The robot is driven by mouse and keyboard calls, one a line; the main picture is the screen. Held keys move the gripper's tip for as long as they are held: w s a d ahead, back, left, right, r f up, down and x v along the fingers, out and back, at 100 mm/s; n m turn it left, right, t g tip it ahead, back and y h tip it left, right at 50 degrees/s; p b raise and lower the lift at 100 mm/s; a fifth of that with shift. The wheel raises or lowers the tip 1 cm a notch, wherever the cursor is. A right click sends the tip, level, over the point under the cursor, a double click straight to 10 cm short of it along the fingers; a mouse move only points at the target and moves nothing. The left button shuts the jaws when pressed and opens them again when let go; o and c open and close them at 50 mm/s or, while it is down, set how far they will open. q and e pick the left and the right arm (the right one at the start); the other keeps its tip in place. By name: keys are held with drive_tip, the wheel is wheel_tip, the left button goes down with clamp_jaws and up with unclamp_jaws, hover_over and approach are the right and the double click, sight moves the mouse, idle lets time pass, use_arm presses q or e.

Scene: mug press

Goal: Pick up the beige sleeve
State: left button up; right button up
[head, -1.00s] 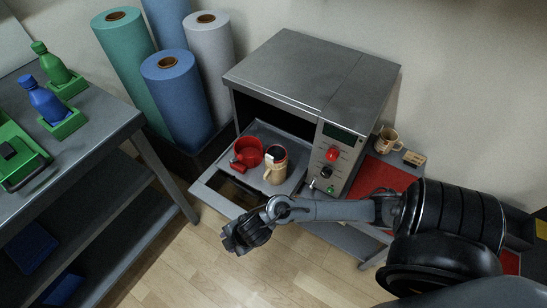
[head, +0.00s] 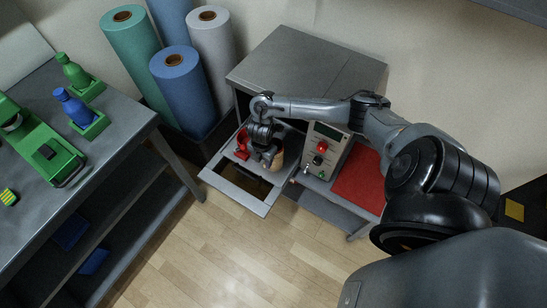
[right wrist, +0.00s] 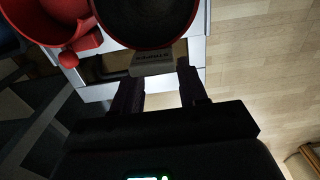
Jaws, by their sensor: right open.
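The beige sleeve (head: 278,158) wraps a cup on the pulled-out tray of the press. In the head view my right gripper covers part of it. In the right wrist view I look down into a red-rimmed cup with a dark inside (right wrist: 147,18), and a pale lettered tab (right wrist: 153,63) sticks out from it towards my gripper. My right gripper (right wrist: 158,85) is open, its two fingers on either side of that tab; contact cannot be told. My left gripper is not in view.
A red mug (head: 242,143) stands left of the sleeved cup and shows close by in the wrist view (right wrist: 35,20). The control panel (head: 325,150) is to the right. A red mat (head: 358,180) lies beyond it. The tray frame (head: 235,197) has an opening in front.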

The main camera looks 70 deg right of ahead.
drive_tip(key=shift+s+d+f, duration=0.1)
drive_tip(key=shift+f, duration=1.55)
drive_tip(key=shift+s+d+f, duration=0.1)
drive_tip(key=shift+f, duration=1.55)
clamp_jaws()
